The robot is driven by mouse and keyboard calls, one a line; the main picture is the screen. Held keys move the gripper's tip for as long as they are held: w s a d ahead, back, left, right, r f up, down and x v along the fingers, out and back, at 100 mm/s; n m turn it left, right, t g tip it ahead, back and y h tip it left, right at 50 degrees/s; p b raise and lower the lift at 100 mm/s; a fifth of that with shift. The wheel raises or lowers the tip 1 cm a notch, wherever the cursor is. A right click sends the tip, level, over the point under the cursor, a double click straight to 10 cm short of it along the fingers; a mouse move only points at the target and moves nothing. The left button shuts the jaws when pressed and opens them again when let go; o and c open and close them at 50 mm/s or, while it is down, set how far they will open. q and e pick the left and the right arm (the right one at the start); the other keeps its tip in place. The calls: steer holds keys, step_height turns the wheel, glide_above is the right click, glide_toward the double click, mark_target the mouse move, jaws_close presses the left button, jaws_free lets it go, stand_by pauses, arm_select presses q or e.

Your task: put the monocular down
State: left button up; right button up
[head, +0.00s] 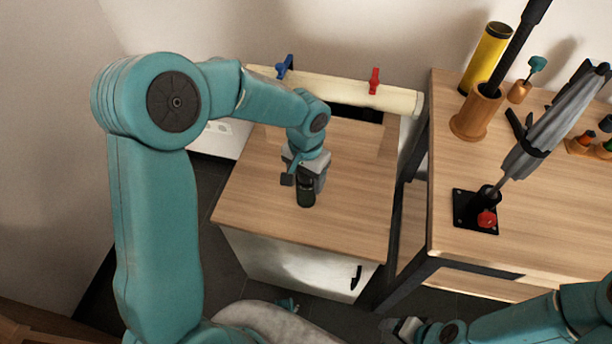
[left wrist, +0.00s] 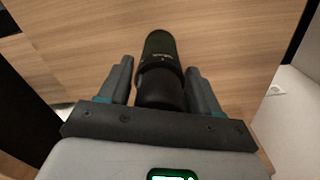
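The monocular (head: 306,193) is a small black cylinder on the wooden top of a low cabinet, directly below my left gripper (head: 303,180). It appears to stand upright on the top. In the left wrist view the monocular (left wrist: 160,65) lies between the two fingers of my left gripper (left wrist: 160,75). Narrow gaps show between the fingers and its sides, so the gripper looks open around it. My right gripper (head: 402,328) is low at the bottom of the head view, away from the monocular; its opening is unclear.
The cabinet top (head: 250,195) is clear around the monocular. A cream roll (head: 335,90) with blue and red clamps lies along its back. At right, a taller table (head: 560,225) holds a grey folded tripod (head: 550,130), a yellow tube (head: 486,58) and a wooden cup (head: 476,115).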

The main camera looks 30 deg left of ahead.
arm_select(q)
steer(key=shift+o, duration=0.5)
steer(key=shift+r, duration=0.15)
steer(key=shift+r+p, duration=0.3)
step_height(320, 180, up, 12)
steer(key=shift+f+p, duration=0.2)
steer(key=shift+p, duration=0.75)
steer(key=shift+s, duration=0.1)
